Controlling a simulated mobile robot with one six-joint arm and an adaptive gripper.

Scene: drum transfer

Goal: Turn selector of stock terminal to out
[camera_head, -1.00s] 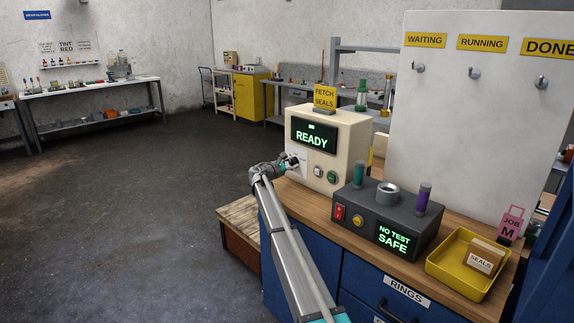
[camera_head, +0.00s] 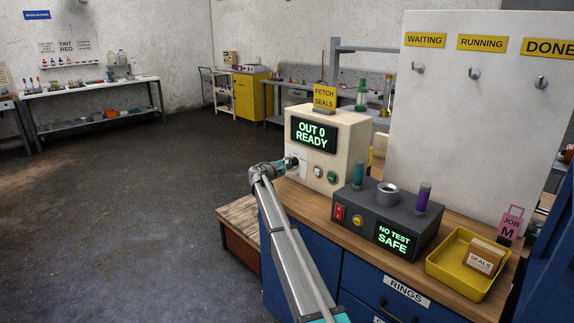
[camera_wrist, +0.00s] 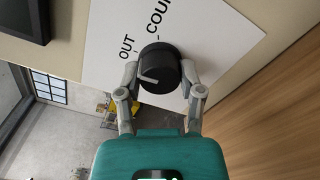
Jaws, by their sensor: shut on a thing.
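The stock terminal (camera_head: 343,130) is a cream box on the wooden bench. The selector (camera_wrist: 158,68) is a round black knob with a pale pointer line, seen in the wrist view on a white label plate (camera_wrist: 205,25). The words "OUT" and "COU…" show on the plate, and the pointer line lies on the side toward "OUT". My gripper (camera_wrist: 160,85) is shut on the knob, one finger on each side. In the head view my gripper (camera_head: 289,164) is at the terminal's front face, where it mostly hides the knob.
A white button (camera_head: 318,172) and a green button (camera_head: 332,177) sit right of the selector. A dark tester box (camera_head: 400,222) reading "NO TEST SAFE" stands close by on the bench. A yellow tray (camera_head: 446,270) lies farther right. The floor to the left is open.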

